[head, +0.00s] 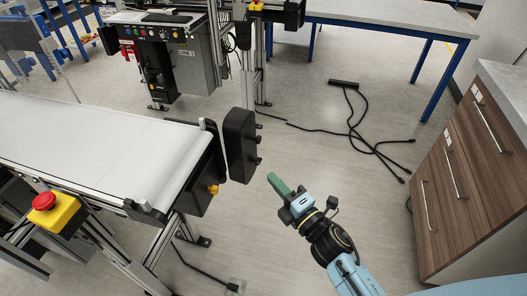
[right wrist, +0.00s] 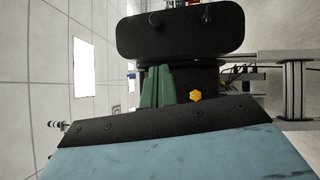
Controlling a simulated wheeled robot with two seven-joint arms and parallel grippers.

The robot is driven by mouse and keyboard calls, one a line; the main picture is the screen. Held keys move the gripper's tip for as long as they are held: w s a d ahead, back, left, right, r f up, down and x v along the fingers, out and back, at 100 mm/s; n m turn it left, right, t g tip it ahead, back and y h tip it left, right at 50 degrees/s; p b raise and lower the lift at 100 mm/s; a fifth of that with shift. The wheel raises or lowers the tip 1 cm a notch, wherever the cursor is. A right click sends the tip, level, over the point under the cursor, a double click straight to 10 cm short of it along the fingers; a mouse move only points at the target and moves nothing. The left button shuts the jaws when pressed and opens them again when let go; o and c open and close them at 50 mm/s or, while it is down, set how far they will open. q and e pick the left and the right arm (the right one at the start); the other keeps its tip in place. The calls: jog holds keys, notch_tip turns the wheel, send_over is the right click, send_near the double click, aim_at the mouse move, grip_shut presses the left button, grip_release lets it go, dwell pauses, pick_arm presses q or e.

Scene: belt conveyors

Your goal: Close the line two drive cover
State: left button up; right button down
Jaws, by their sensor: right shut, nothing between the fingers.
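The black drive cover (head: 240,146) stands open at the end of the white belt conveyor (head: 95,145), swung out from the black drive housing (head: 204,180). Small knobs stick out of the cover's right side. A yellow knob (head: 213,189) is on the housing. My right gripper (head: 275,180) has green fingers, shut and empty, to the right of the cover and apart from it in the head view. In the right wrist view, the cover (right wrist: 180,33) lies across the top, beyond the fingertips (right wrist: 157,72), with the yellow knob (right wrist: 195,96) beside the fingers. My left gripper is out of view.
A red emergency stop on a yellow box (head: 50,207) is at the conveyor's near side. A wooden drawer cabinet (head: 465,175) stands at the right. Black cables (head: 355,125) lie on the floor. Floor between the cover and cabinet is mostly free.

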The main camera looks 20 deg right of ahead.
send_near(252, 140)
jog(key=a, duration=0.3)
jog(key=w, duration=0.2)
jog(key=w+d, duration=0.1)
jog(key=shift+w+r, duration=0.15)
jog(key=shift+r, duration=0.1)
jog(key=shift+w+d, duration=0.25)
jog(key=shift+w, duration=0.15)
jog(key=shift+w, duration=0.1)
jog(key=shift+w+d+n+y, duration=0.15)
jog(key=shift+w+n+y, duration=0.15)
jog(key=shift+y, duration=0.3)
